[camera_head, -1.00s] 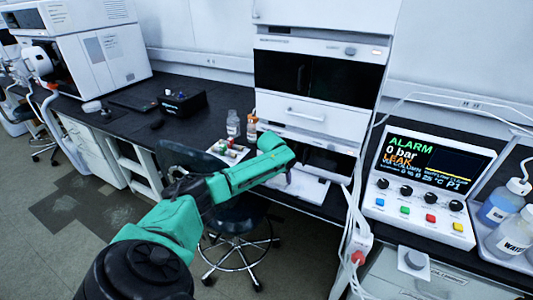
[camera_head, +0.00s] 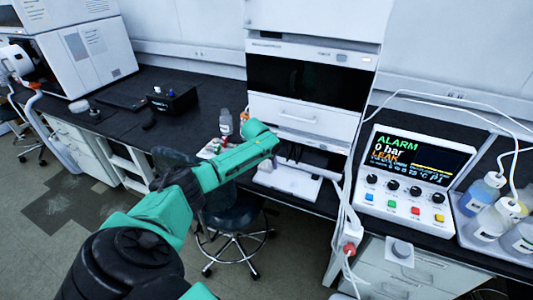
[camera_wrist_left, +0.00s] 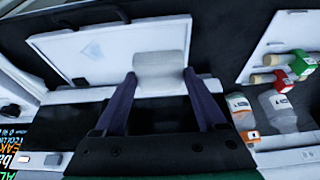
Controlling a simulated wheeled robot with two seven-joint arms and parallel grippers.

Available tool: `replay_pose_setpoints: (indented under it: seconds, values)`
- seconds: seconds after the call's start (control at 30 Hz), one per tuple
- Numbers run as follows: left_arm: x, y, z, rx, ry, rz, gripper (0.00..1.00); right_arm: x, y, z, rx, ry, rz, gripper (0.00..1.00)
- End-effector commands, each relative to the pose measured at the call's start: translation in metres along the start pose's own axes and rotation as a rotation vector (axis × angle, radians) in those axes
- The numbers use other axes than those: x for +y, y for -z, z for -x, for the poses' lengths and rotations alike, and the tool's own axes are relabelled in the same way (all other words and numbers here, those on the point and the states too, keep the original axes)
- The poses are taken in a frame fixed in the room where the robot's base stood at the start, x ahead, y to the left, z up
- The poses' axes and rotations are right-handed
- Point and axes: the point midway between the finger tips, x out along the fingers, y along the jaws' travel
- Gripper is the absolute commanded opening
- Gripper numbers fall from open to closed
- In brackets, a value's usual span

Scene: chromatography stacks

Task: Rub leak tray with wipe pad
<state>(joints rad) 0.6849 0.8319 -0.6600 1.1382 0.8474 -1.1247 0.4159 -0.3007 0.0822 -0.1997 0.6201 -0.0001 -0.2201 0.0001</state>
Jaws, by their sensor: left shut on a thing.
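The leak tray (camera_head: 290,182) is a white shallow tray at the foot of the instrument stack. In the left wrist view the tray (camera_wrist_left: 150,37) fills the upper left, with a faint bluish patch (camera_wrist_left: 92,49) on its floor. My left gripper (camera_wrist_left: 158,78) is shut on a pale grey wipe pad (camera_wrist_left: 158,63), held between its fingertips. The pad overlaps the tray's near edge in this view; I cannot tell whether it touches. My right gripper is not in view.
The instrument stack (camera_head: 305,112) rises behind the tray. A control box (camera_head: 412,180) with an ALARM and LEAK screen stands to the right, beside bottles (camera_head: 480,193). A clear bottle (camera_wrist_left: 278,110) and a rack of vials (camera_wrist_left: 270,77) are nearby. A stool (camera_head: 235,222) stands below.

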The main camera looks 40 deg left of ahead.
Motion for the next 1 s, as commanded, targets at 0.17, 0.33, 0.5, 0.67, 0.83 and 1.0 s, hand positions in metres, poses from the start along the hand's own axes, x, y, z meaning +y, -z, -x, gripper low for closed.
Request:
replay_pose_setpoints:
  seconds: [0.17, 0.33, 0.5, 0.67, 0.83, 1.0]
  values:
    - [0.0, 0.007, 0.018, 0.0, -0.001, -0.001, 0.21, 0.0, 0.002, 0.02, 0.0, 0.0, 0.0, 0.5]
    - [-0.001, 0.009, 0.022, 0.0, -0.001, -0.002, 0.21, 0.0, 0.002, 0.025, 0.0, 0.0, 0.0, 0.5]
    - [-0.001, 0.009, 0.021, 0.0, -0.001, -0.001, 0.21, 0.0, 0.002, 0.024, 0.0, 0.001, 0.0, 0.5]
    - [-0.001, 0.009, 0.021, 0.0, -0.001, -0.001, 0.21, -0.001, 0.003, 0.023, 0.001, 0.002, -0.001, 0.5]
    - [0.0, 0.009, 0.021, 0.0, -0.001, -0.002, 0.21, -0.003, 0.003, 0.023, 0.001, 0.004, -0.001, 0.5]
    - [0.014, -0.002, 0.018, -0.001, -0.013, -0.031, 0.21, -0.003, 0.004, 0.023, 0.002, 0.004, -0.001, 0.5]
